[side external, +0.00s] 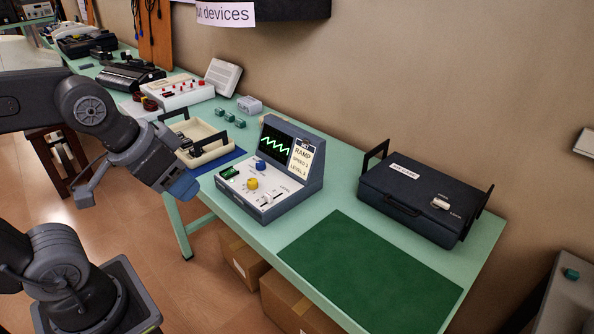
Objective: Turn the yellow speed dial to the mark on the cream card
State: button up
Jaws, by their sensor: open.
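The yellow speed dial (252,183) sits on the sloping front panel of a grey-blue console (309,194) on the green table. Its pointer direction is too small to tell. The cream card (302,159) is fixed at the right of the console's screen. It reads "RAMP", with a speed line and a level line whose figures are hard to read. My gripper (134,193) is open and empty, left of the console and apart from the dial, in front of the table's near edge.
A blue knob (261,165), a slider (267,199) and a small green display (229,173) share the panel. A cream tray (194,158) stands behind left. A black case (411,203) with raised handles stands right. The dark green mat (370,273) is bare.

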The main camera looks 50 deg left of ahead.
jog(key=shift+o, duration=0.8)
jog(key=shift+w+r, duration=0.1)
jog(key=shift+o, duration=0.3)
jog(key=w+a+r+g, duration=0.1)
jog(key=w+a, duration=0.2)
jog(key=w, duration=0.5)
jog(key=shift+w+a+r+g+y, duration=0.15)
jog(key=shift+w+r+g+y, duration=0.05)
jog(key=shift+g+y, duration=0.1)
jog(key=g, duration=0.4)
send_over(253, 181)
notch_tip(253, 181, down, 13)
jog(key=shift+n, duration=0.4)
notch_tip(253, 181, down, 13)
jog(key=shift+a, duration=0.1)
jog(key=shift+c, duration=0.4)
jog(key=c, duration=0.9)
jog(key=shift+o, duration=0.2)
